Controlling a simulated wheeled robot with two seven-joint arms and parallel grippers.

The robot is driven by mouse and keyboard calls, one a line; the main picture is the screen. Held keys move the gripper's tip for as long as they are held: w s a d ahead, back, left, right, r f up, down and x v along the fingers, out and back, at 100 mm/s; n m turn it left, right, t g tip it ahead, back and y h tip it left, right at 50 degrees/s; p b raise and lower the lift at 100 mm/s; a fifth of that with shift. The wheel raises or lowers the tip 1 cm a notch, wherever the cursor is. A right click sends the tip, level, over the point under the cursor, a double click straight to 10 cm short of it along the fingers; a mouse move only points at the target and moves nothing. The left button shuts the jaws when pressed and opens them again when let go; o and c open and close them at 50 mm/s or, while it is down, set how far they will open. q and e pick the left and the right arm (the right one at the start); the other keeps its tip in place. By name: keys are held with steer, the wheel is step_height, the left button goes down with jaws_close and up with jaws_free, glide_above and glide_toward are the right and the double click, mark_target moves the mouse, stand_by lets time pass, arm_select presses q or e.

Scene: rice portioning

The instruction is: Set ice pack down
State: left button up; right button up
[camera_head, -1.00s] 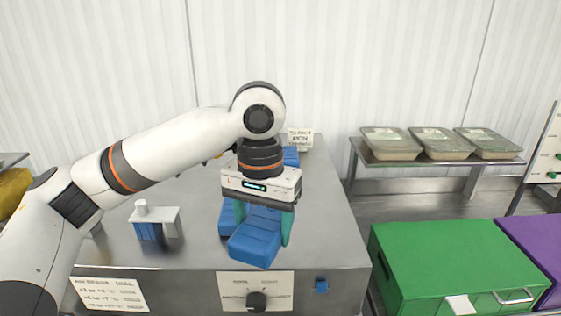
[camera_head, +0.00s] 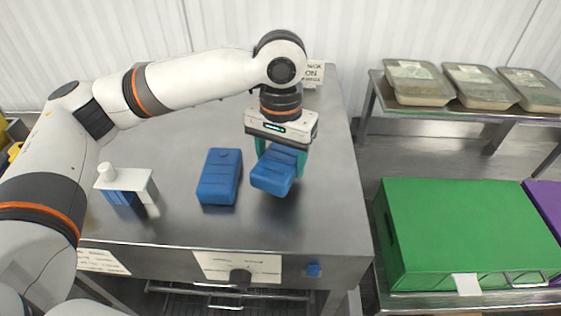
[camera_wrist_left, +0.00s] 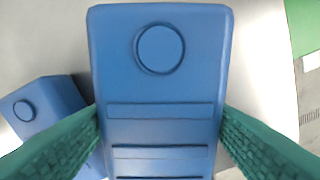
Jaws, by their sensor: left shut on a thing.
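My left gripper (camera_head: 281,156) is shut on a blue ice pack (camera_head: 272,172), its green fingers on both sides of the pack. The held pack is tilted and appears to be just above the steel table; whether it touches is unclear. In the left wrist view the held ice pack (camera_wrist_left: 160,90) fills the middle, with a round cap and grooves, between the green fingers. A second blue ice pack (camera_head: 219,178) lies on the table to the left of the held one. It also shows in the wrist view (camera_wrist_left: 42,106), lower left. My right gripper is not in view.
The steel table (camera_head: 190,222) has free room at its front. A white holder with blue parts (camera_head: 126,184) stands at left. A green box (camera_head: 470,228) and a purple box (camera_head: 545,197) are at right. Several lidded trays (camera_head: 416,82) sit on a back shelf.

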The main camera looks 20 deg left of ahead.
mark_target(282, 170)
arm_select(q)
steer(key=f, duration=0.2)
steer(key=f+p, duration=0.1)
steer(key=shift+w+f, duration=0.15)
steer(key=shift+w, duration=0.1)
steer(key=shift+f, duration=0.15)
steer(key=shift+s, duration=0.2)
steer(key=shift+f, duration=0.1)
steer(key=o, duration=1.2)
steer(key=shift+w+f, duration=0.1)
steer(key=shift+w, duration=0.05)
